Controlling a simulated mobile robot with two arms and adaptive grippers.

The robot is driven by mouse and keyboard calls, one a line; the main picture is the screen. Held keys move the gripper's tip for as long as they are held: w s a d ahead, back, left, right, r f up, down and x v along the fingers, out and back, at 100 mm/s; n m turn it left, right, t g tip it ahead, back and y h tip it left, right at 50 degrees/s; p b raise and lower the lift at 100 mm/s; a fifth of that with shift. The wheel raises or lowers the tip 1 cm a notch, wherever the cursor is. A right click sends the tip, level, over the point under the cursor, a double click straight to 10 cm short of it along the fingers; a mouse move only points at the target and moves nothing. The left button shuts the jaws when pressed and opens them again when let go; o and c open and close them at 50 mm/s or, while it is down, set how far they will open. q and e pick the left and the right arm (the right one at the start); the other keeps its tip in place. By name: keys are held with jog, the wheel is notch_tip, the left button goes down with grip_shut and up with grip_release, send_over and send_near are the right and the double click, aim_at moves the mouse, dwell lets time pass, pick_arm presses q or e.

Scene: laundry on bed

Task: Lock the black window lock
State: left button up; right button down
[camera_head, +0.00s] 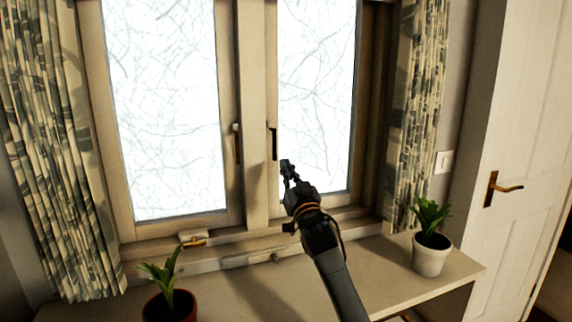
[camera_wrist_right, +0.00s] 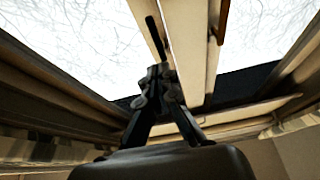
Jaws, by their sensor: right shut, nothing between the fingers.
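The black window lock (camera_head: 274,143) is a thin handle on the left frame of the right window pane, hanging straight down. It also shows in the right wrist view (camera_wrist_right: 155,37), just beyond my fingertips. My right gripper (camera_head: 287,168) is shut and empty, a little below and right of the lock in the head view. The wrist view shows its fingertips together (camera_wrist_right: 160,72), with a small apparent gap to the lock. A second, brown handle (camera_head: 238,146) is on the left pane's frame and also in the wrist view (camera_wrist_right: 219,22). My left gripper is not in view.
The sill shelf (camera_head: 245,290) below holds a plant in a brown pot (camera_head: 170,305) and one in a white pot (camera_head: 432,254). A brass latch (camera_head: 193,241) sits on the lower frame. Curtains (camera_head: 418,100) hang at both sides. A white door (camera_head: 525,130) is at right.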

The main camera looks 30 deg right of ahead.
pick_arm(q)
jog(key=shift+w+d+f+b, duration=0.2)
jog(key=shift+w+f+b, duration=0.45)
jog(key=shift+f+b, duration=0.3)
pick_arm(e)
jog(key=s+a+f, duration=0.1)
jog(key=s+f, duration=0.3)
jog(key=f, duration=0.2)
jog(key=shift+s+f, duration=0.4)
